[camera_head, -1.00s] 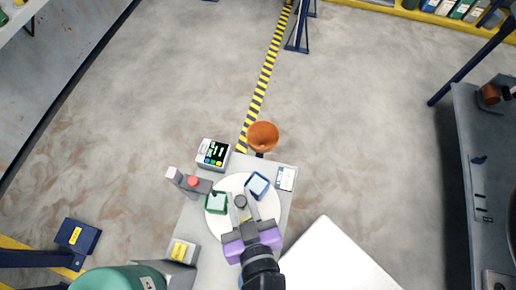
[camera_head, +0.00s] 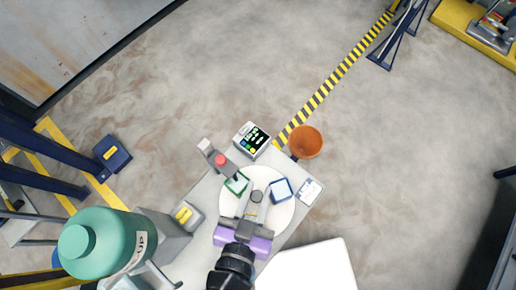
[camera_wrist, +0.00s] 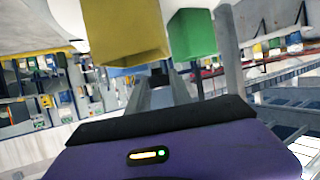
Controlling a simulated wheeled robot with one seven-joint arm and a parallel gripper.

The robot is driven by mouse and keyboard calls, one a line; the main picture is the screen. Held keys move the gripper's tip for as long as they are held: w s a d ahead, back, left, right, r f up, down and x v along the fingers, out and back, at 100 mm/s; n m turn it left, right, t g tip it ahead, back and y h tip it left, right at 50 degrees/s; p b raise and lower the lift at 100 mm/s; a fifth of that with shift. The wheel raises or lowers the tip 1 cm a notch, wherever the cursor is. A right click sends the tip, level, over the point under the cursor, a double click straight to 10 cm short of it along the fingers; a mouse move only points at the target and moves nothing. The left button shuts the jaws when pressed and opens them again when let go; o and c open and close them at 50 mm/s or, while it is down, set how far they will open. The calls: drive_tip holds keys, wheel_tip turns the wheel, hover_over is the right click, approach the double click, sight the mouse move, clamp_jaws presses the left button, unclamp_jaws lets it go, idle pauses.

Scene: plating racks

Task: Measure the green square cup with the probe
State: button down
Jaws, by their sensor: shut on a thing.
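The green square cup (camera_head: 236,184) stands at the upper left rim of the round white plate (camera_head: 257,224) in the head view. My gripper (camera_head: 255,201) reaches over the plate from below, its fingers shut on a small grey round-topped piece, apparently the probe (camera_head: 257,196). This piece is right of the green cup and apart from it. In the wrist view my gripper (camera_wrist: 165,88) shows its purple body, with a dark piece between the fingers. A green square-sided thing (camera_wrist: 192,36), likely the cup, hangs at the top beside a yellow one (camera_wrist: 127,34).
A blue square cup (camera_head: 281,190) stands on the plate's right. A grey device with a red knob (camera_head: 220,160) is beside the green cup. A meter with a lit screen (camera_head: 253,138) and an orange bowl (camera_head: 305,142) are behind. A large teal bottle (camera_head: 90,245) stands at lower left.

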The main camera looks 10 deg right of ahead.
drive_tip(key=c, duration=1.1)
unclamp_jaws()
drive_tip(key=shift+c, duration=0.2)
drive_tip(key=v, duration=0.7)
drive_tip(key=shift+s+b, duration=0.35)
drive_tip(key=shift+b, duration=0.1)
drive_tip(key=shift+a+r, duration=0.1)
drive_tip(key=shift+r, duration=0.05)
